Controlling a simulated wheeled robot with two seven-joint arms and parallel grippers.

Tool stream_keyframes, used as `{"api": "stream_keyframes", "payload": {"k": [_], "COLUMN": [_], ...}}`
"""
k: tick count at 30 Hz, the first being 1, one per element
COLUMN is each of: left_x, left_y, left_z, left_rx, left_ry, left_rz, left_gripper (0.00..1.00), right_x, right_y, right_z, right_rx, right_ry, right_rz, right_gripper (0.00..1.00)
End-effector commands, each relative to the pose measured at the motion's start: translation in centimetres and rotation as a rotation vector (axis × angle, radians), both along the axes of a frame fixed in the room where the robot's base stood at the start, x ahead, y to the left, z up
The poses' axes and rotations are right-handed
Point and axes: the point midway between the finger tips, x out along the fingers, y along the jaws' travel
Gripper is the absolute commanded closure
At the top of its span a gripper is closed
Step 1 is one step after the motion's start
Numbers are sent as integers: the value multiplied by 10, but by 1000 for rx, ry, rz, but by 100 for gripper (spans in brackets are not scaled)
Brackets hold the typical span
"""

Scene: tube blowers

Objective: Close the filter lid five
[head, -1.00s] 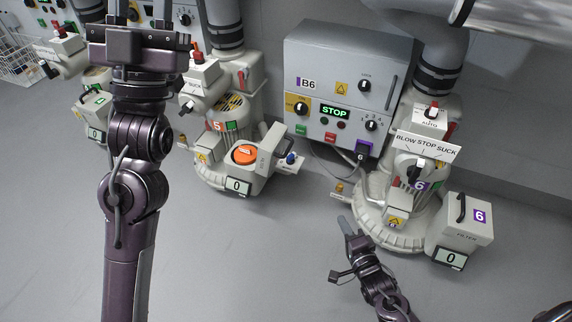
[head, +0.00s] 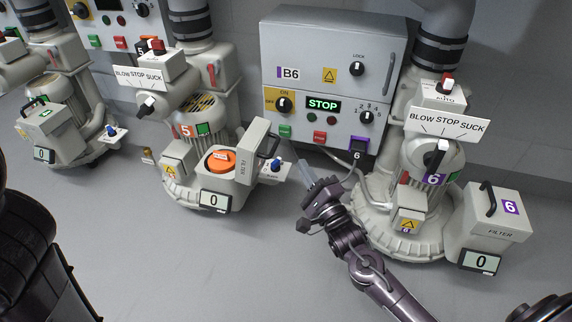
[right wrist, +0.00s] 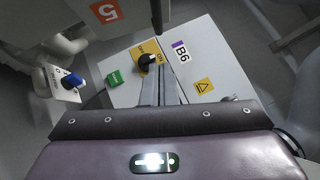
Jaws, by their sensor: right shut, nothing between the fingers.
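Filter lid five (head: 254,150) stands raised, tilted up on the right side of filter box five (head: 233,184) in the head view. The box is open and an orange round part (head: 220,162) shows inside. My right gripper (head: 304,170) is shut and empty, to the right of the lid and a little lower in the picture, apart from it. In the right wrist view, a pale panel with an orange 5 label (right wrist: 105,11), which looks like the lid's outer face, is at the top, ahead of the shut fingers (right wrist: 158,82). My left gripper is out of view.
A blue knob (head: 276,164) on a small plate sticks out right of box five, close to my right gripper. Control box B6 (head: 335,60) stands behind. Blower six with its closed filter box (head: 490,225) is at right. Floor in front is clear.

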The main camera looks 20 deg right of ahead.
Motion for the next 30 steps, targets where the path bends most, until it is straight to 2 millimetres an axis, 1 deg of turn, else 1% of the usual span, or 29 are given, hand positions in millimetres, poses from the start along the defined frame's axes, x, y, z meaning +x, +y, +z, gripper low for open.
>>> {"api": "stream_keyframes", "payload": {"k": [1, 3, 6, 11, 15, 25, 30], "left_x": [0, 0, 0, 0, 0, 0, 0], "left_y": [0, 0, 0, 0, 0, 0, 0], "left_z": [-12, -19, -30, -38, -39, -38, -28], "left_rx": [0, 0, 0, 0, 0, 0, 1], "left_ry": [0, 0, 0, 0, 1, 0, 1], "left_rz": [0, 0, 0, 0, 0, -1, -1], "left_gripper": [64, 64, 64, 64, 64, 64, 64], "right_x": [11, 24, 30, 38, 40, 40, 41], "right_y": [2, 4, 19, 30, 34, 35, 35], "right_z": [-2, 2, 8, 15, 19, 20, 25], "right_rx": [-1, -2, 0, -1, -1, -2, -15], "right_ry": [-6, -5, -3, 0, 1, 2, 12], "right_rz": [0, -1, 1, -1, -1, -2, -2], "right_gripper": [100, 100, 100, 100, 100, 100, 100]}}
